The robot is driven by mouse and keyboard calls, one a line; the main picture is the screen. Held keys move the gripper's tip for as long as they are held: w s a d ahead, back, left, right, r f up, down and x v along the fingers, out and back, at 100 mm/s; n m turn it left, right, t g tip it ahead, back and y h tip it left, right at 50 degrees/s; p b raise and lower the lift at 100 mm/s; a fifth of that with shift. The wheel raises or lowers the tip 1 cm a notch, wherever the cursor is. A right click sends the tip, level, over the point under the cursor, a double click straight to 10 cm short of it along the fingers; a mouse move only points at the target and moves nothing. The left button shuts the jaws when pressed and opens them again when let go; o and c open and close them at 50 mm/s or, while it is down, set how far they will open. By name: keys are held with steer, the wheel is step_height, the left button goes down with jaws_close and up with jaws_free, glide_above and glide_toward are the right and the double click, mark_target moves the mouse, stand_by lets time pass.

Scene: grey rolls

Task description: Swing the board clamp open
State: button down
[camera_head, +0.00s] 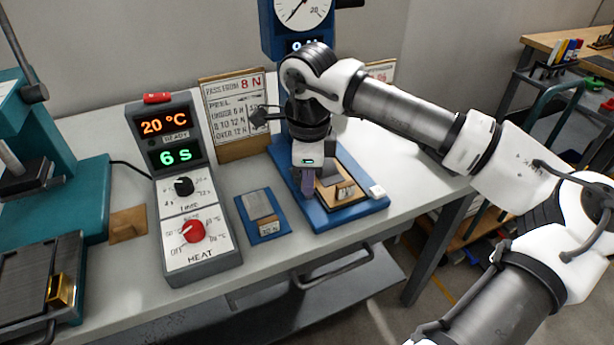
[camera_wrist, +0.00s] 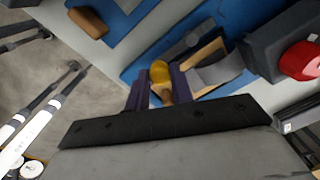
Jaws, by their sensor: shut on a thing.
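The blue test stand base (camera_head: 353,212) is on the bench, with a tan board (camera_head: 350,196) and a grey piece on it. My gripper (camera_head: 307,190) is over the left part of this base, its purple fingers pointing down. In the wrist view, my gripper (camera_wrist: 160,95) is closed around a small brownish handle with a yellow knob (camera_wrist: 159,71), which looks like part of the board clamp. The fingers hide the handle's lower part. The rest of the clamp is hard to make out. In the head view my gripper hides the clamp handle.
A grey console (camera_head: 196,240) with lit displays, reading 20 °C and 6 s, stands to the left. A small blue plate (camera_head: 265,227) lies between it and the stand. A dial gauge (camera_head: 302,12) is above, behind my arm. Teal machines stand at far left. The front bench edge is clear.

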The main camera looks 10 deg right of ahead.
steer(key=c, duration=1.2)
jaws_free()
step_height(320, 180, up, 14)
steer(key=shift+s, duration=0.35)
steer(key=shift+f, duration=0.1)
